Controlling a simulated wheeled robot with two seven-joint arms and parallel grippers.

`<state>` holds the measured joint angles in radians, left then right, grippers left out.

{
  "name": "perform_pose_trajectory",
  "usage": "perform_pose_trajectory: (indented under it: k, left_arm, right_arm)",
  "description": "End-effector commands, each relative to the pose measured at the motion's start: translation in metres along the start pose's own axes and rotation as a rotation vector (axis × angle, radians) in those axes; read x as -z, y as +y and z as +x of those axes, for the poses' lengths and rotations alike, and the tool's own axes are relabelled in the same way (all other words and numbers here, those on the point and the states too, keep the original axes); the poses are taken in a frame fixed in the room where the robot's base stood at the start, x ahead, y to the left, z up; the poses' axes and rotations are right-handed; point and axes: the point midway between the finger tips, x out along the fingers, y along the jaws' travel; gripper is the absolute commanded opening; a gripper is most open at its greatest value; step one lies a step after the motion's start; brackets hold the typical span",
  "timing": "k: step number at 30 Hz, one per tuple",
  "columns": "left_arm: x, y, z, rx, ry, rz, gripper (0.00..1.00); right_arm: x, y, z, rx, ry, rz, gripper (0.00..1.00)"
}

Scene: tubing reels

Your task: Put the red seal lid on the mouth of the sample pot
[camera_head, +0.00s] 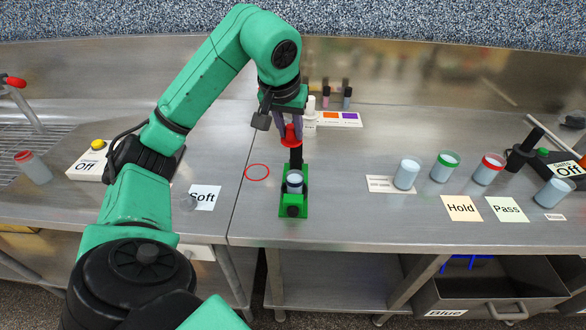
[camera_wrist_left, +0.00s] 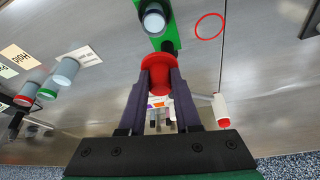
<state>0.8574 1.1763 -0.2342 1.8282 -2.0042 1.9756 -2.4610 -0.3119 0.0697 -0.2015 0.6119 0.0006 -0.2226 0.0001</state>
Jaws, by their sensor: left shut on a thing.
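The red seal lid (camera_head: 291,137) is held between the fingers of my left gripper (camera_head: 288,122). In the left wrist view the lid (camera_wrist_left: 159,66) sits between the two dark fingers (camera_wrist_left: 160,88), with its wide rim outward. The sample pot (camera_head: 294,181) is a pale cylinder standing upright in a green holder (camera_head: 303,205) with a black post behind it. Its open mouth shows in the left wrist view (camera_wrist_left: 154,20). The lid is above and a little behind the pot, apart from it. My right gripper is not in view.
A red ring (camera_head: 257,172) lies flat and empty left of the holder. Several pots stand to the right near the Hold (camera_head: 462,208) and Pass (camera_head: 507,209) cards. A white bottle (camera_head: 310,115) stands behind the holder. The bench just right of the holder is clear.

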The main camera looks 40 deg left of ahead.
Motion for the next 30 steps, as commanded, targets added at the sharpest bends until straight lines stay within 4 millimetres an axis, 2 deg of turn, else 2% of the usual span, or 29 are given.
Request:
perform_pose_trajectory:
  k: [1,4,9,14,26,27,29,30]
  left_arm:
    - [-0.009,-0.001,0.019,0.005,-0.007,0.002,0.0]
    - [-0.019,-0.001,0.045,0.003,-0.006,0.002,0.0]
    - [-0.029,0.0,0.069,0.001,-0.002,0.001,0.0]
    - [-0.04,0.0,0.094,0.0,-0.005,0.002,0.0]
    - [-0.043,-0.001,0.104,0.0,0.001,0.001,0.0]
    - [-0.042,0.0,0.103,0.0,0.001,0.001,0.39]
    - [-0.042,0.0,0.102,-0.001,0.0,0.001,0.62]
    - [-0.042,0.0,0.102,-0.001,0.0,0.001,0.62]
  right_arm:
    - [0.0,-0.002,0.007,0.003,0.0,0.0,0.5]
    - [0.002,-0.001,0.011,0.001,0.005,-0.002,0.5]
    - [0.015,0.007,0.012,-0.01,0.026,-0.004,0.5]
    - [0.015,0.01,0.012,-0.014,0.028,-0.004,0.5]
    - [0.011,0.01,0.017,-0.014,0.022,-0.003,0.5]
    - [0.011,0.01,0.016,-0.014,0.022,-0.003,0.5]
    - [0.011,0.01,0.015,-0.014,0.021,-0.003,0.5]
    - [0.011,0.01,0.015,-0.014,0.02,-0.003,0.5]
